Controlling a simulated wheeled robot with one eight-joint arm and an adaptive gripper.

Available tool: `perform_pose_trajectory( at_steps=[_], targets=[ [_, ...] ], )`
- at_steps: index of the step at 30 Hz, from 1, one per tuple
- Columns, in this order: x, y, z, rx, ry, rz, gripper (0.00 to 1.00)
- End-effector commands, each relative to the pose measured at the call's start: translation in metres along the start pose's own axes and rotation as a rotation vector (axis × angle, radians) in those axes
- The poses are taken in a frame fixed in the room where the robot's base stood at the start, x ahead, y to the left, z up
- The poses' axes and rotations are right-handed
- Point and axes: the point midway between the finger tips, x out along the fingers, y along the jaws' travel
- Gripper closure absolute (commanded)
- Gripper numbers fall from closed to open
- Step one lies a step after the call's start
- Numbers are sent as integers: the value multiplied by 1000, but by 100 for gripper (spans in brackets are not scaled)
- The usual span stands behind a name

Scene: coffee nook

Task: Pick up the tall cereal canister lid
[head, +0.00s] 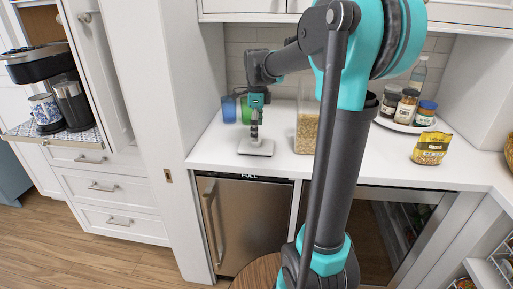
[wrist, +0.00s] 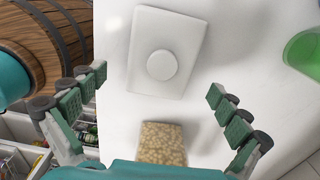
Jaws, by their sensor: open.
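The lid (head: 256,148) is a white rectangular slab with rounded corners, lying flat on the white counter. In the wrist view the lid (wrist: 178,35) shows a round raised knob on top. My gripper (head: 254,136) is over the lid in the head view. In the wrist view my gripper (wrist: 158,86) has its fingers spread wide, empty, with the lid just ahead of the gap between the fingertips. A clear canister (head: 306,130) of cereal stands right of the lid, partly hidden by my arm. Cereal (wrist: 162,145) shows at the bottom of the wrist view.
A blue cup (head: 229,109) and a green cup (head: 246,110) stand behind the lid; the green cup (wrist: 304,54) is at right in the wrist view. A yellow bag (head: 431,148) and a round tray (head: 412,126) of jars are farther right. The counter's front edge is near.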

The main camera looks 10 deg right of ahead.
Motion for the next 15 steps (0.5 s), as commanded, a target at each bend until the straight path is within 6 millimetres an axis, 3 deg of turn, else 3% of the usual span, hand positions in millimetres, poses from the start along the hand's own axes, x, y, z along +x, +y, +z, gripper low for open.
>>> perform_pose_trajectory(
  at_steps=[9,15],
  targets=[
    [41,-3,-4,0,0,0,0],
    [50,-3,-4,0,0,0,0]
  ],
)
